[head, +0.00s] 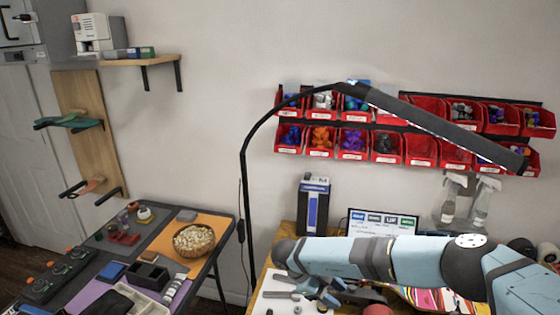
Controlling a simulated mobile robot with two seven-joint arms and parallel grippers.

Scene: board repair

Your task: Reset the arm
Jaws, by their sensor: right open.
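My right arm comes in from the right, nearly level, over the workbench. Its gripper (281,287) is at the lower middle of the head view, pointing left and down. Its two fingers are apart and nothing shows between them. It hangs over a white board or sheet (262,302) on the wooden bench (289,229). Whether it touches the sheet I cannot tell. My left gripper is not in view.
A black lamp (245,165) arches over the bench. Red bins (421,151) line the wall. A blue-white box (313,207), a screen (381,222) and spray bottles (481,203) stand behind my arm. At left, a table holds a bowl (194,240) and trays.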

